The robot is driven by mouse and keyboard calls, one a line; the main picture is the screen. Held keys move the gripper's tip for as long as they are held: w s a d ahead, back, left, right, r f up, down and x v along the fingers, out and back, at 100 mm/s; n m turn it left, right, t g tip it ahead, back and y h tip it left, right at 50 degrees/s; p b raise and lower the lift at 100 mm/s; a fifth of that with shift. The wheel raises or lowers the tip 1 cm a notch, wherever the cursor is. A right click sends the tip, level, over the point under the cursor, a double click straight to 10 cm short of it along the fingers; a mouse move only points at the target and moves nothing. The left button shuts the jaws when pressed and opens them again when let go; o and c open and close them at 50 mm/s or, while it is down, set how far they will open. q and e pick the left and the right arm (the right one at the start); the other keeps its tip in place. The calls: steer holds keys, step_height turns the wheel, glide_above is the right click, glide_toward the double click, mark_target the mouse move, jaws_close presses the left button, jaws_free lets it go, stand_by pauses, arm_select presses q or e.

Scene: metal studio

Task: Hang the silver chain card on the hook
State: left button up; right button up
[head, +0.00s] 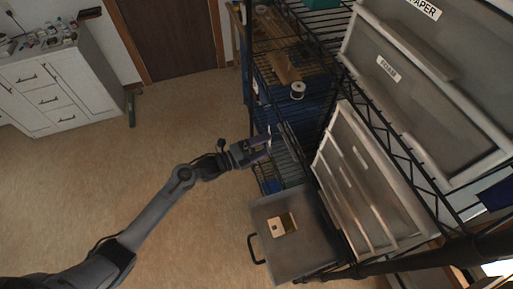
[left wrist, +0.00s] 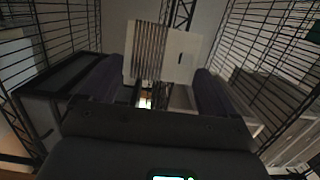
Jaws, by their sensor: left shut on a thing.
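My left gripper (head: 262,150) is at the side of the black wire shelving in the head view. Its dark purple fingers also show in the left wrist view (left wrist: 158,88). They are shut on a pale card (left wrist: 182,55) with several thin dark strands, like chains, down its left part. The card stands roughly upright beyond the fingertips. In the head view it shows only as a thin pale sliver at most. I cannot make out a hook in either view. My right gripper is not in view.
An open grey drawer (head: 290,252) with a black handle sticks out below and holds another light card (head: 279,228). Wire shelving (head: 262,97) and labelled drawers (head: 372,190) stand on the right. A spool (head: 297,90) sits on a shelf.

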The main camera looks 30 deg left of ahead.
arm_select(q)
steer(key=shift+b+x, duration=0.35)
steer(key=shift+x, duration=0.95)
steer(key=shift+w+d+f+b, duration=0.3)
steer(key=shift+d+f+b, duration=0.25)
steer(key=shift+b, duration=0.3)
steer(key=o, duration=0.8)
steer(key=shift+c, duration=0.2)
